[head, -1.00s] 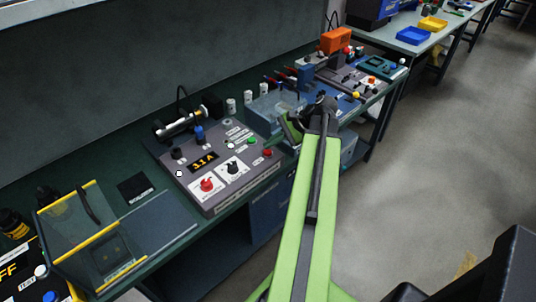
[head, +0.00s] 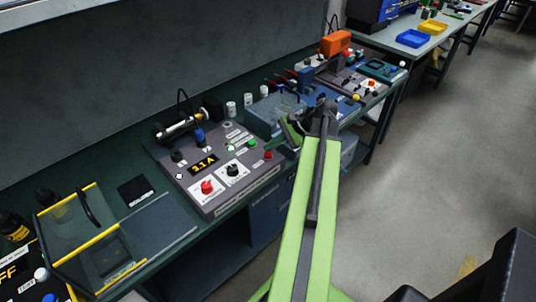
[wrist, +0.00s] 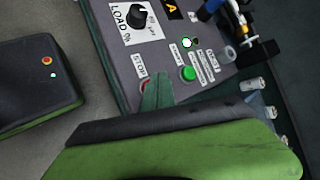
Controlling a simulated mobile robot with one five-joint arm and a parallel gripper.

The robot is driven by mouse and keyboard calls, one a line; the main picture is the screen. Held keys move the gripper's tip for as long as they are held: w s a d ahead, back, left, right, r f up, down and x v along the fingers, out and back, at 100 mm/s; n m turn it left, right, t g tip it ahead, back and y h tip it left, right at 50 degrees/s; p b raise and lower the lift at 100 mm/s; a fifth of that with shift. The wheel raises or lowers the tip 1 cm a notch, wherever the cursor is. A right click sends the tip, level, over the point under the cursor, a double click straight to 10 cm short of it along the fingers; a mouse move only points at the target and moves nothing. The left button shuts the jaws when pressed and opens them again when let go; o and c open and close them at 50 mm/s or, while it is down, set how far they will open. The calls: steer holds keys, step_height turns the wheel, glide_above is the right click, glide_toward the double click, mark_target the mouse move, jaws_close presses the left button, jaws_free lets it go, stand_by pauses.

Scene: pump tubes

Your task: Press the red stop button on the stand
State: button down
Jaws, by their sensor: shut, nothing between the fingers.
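The red stop button (head: 268,155) sits at the right front of the grey control panel on the bench. In the wrist view it shows as a thin red edge (wrist: 144,86) below a STOP label, mostly hidden behind my green fingertip. My gripper (head: 291,131) is shut and empty, to the right of and above the button in the head view. In the wrist view its tip (wrist: 158,80) overlaps the button and lies left of the green start button (wrist: 187,73). I cannot tell whether the tip touches the red button.
The panel also carries a red knob (head: 207,187), a black LOAD knob (head: 232,170) and a lit display (head: 204,166). A blue-grey device (head: 272,115) stands behind my gripper. A yellow-edged clear guard (head: 80,230) is at the left.

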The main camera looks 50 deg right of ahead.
mark_target(271, 154)
steer(key=shift+f, duration=0.15)
stand_by(0.7)
steer(key=shift+f+b, duration=0.25)
steer(key=shift+b, duration=0.15)
steer(key=shift+f+b, duration=0.65)
stand_by(0.5)
steer(key=shift+r+p, duration=1.05)
step_height(271, 154, up, 5)
steer(key=p, duration=0.5)
steer(key=shift+r, duration=0.15)
